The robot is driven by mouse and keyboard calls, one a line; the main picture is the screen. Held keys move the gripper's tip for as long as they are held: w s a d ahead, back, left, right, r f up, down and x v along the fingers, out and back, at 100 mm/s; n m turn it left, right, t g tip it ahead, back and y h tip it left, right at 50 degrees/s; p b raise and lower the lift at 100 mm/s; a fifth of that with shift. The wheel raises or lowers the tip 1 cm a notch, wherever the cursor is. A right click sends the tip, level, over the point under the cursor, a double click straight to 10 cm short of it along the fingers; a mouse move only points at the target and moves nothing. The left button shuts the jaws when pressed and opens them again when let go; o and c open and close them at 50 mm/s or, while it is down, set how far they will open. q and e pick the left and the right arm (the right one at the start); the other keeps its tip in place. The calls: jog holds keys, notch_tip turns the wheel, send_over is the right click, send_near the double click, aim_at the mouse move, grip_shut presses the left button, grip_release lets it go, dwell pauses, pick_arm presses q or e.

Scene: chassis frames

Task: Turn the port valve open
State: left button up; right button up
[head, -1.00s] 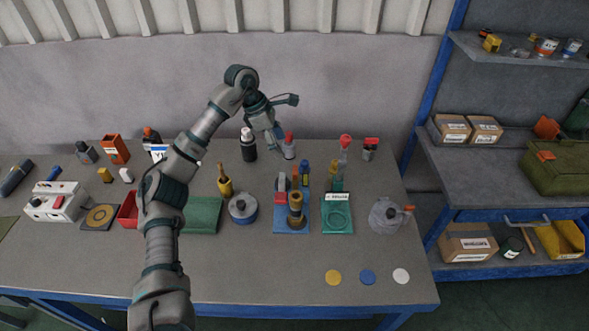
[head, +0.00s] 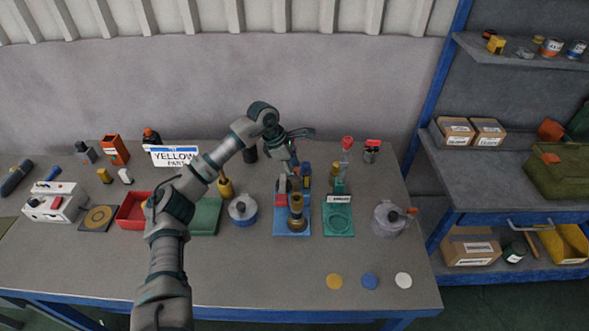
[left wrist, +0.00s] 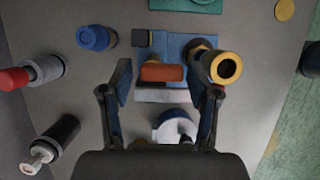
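My left gripper (head: 287,165) hangs over the rear of a blue mat (head: 280,229), pointing down. In the left wrist view its two fingers (left wrist: 165,65) are apart, with an orange-red block-shaped part (left wrist: 162,73) seen between and below them; I see no contact. That red part (head: 281,184) stands on the mat beside a brass-topped cylinder (head: 296,205), which shows near the right finger in the left wrist view (left wrist: 225,68). A grey round body (head: 388,219) with an orange handle stands at the right. I cannot tell which is the port valve. My right gripper is out of view.
A teal mat (head: 338,231) lies right of the blue one, and a round blue-and-grey pot (head: 243,210) stands to its left. A black bottle (left wrist: 57,138) and a red-capped bottle (left wrist: 42,70) stand behind.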

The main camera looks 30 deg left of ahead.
pick_arm(q)
jog(key=c, duration=0.7)
